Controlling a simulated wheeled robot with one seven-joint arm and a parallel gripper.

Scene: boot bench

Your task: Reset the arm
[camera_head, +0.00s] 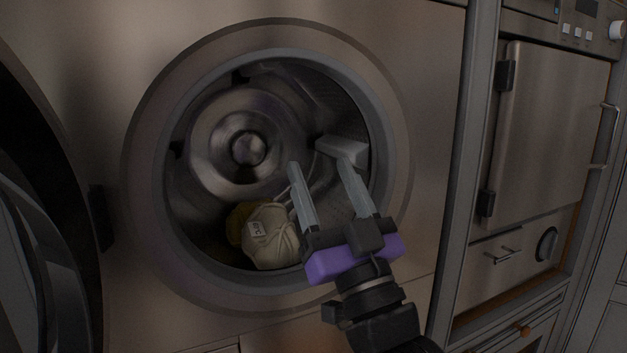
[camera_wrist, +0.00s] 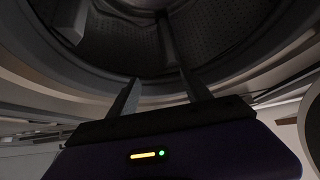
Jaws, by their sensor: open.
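My gripper (camera_head: 320,165) is open, its two fingers apart with nothing between them. It is at the mouth of a front-loading washer drum (camera_head: 310,95), right of the middle, with its fingers pointing into the opening. In the wrist view my gripper (camera_wrist: 157,90) also shows open and empty, facing the perforated drum wall (camera_wrist: 125,40). A cream cloth item (camera_head: 270,237) with a small white label lies in the drum bottom, left of my gripper. A yellowish item (camera_head: 238,222) lies behind it, partly hidden.
The washer's round rim (camera_head: 150,190) surrounds the opening close to my gripper. The washer door (camera_head: 35,240) stands open at the left. A metal-fronted oven-like appliance (camera_head: 550,130) with handles is at the right.

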